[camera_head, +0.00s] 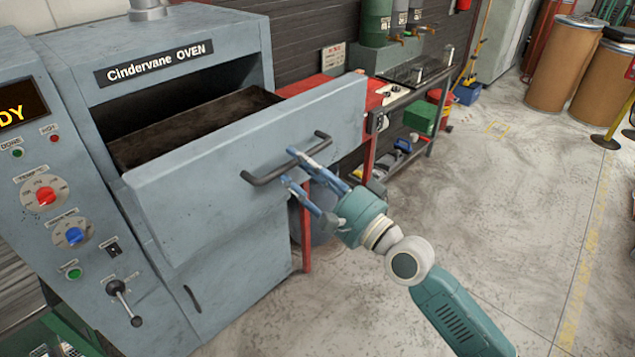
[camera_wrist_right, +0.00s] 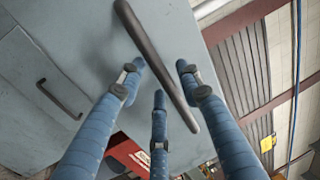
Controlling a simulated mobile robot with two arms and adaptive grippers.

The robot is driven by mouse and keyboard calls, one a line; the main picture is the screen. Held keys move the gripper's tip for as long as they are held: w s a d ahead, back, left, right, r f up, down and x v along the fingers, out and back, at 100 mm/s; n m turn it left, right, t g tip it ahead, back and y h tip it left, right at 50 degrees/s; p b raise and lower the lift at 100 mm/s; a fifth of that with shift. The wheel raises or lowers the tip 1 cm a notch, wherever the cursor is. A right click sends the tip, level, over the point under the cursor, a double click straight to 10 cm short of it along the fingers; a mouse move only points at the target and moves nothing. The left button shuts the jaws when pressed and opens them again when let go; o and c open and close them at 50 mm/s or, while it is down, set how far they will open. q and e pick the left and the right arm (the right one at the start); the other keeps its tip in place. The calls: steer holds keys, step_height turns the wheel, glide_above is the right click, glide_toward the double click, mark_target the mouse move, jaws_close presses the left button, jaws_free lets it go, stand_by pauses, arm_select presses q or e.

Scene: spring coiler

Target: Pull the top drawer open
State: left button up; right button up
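The top drawer (camera_head: 245,165) of the grey oven stands pulled out, its broad front away from the oven body. Its dark inside (camera_head: 190,125) shows behind the front. A dark bar handle (camera_head: 262,178) is fixed on the drawer front; it crosses the right wrist view (camera_wrist_right: 150,55) at a slant. My right gripper (camera_head: 292,168) is at the handle's middle, its blue fingers spread, with the bar running between them. In the right wrist view the fingertips (camera_wrist_right: 160,72) sit on both sides of the bar, with small gaps visible. My left gripper is not in view.
The oven's control panel (camera_head: 55,200) with knobs is at the left. A lower door with a small handle (camera_head: 192,298) is below the drawer. A red-legged workbench (camera_head: 385,100) stands behind it. Brown drums (camera_head: 562,62) are far right. The floor (camera_head: 500,190) at the right is clear.

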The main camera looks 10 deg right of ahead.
steer(key=v, duration=1.1)
steer(key=shift+w, duration=0.1)
